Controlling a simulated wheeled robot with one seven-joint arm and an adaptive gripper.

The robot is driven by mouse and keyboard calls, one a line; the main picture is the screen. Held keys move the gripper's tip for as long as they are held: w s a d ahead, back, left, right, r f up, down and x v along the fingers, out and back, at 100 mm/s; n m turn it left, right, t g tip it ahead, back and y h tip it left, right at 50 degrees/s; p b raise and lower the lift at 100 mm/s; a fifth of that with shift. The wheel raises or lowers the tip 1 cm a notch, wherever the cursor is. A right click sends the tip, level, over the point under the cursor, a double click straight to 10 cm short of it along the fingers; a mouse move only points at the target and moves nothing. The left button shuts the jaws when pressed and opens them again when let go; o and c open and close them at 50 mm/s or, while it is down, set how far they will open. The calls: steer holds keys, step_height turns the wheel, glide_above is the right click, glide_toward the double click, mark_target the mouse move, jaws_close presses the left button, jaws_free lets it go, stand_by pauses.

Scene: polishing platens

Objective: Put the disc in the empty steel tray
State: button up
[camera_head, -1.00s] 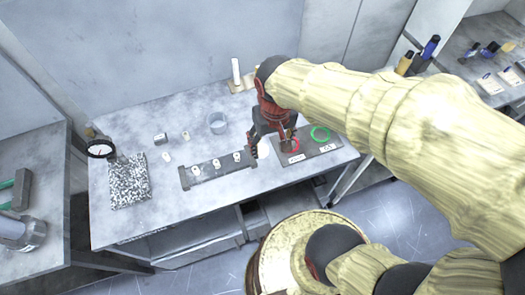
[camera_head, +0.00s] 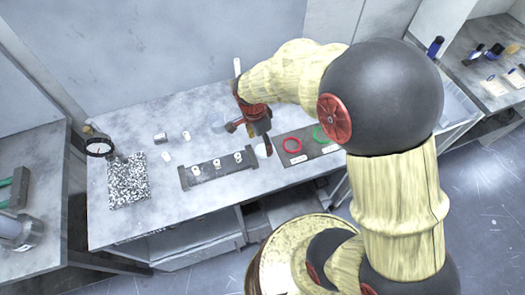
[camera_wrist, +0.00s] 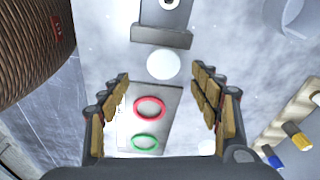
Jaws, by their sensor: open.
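A white round disc (camera_head: 261,150) lies on the table between the dark rack and the ringed plate. In the wrist view the disc (camera_wrist: 163,64) sits centrally, between and beyond my fingertips. My gripper (camera_head: 252,138) is open and empty above the table near the disc; its fingers (camera_wrist: 163,78) are spread wide in the wrist view. The flat grey plate (camera_head: 310,149) carries a red ring (camera_head: 292,145) and a green ring (camera_head: 320,134), with white labels along its front. Both rings appear empty. I cannot tell any other empty steel tray for sure.
The dark rack (camera_head: 206,182) holds three white pieces. A clear cup (camera_head: 218,127) stands behind it, close to my gripper. Small pieces, a speckled block (camera_head: 128,182) and a dial gauge (camera_head: 99,147) are at the left. The table's front left is clear.

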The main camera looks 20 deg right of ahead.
mark_target(262, 150)
steer(key=f, duration=0.4)
steer(key=f+b, duration=0.1)
steer(key=f, duration=0.1)
steer(key=shift+w+d, duration=0.3)
steer(key=shift+w, duration=0.05)
steer(key=shift+c, duration=1.2)
steer(key=c, duration=1.1)
steer(key=shift+r, duration=0.1)
steer(key=shift+c, duration=0.5)
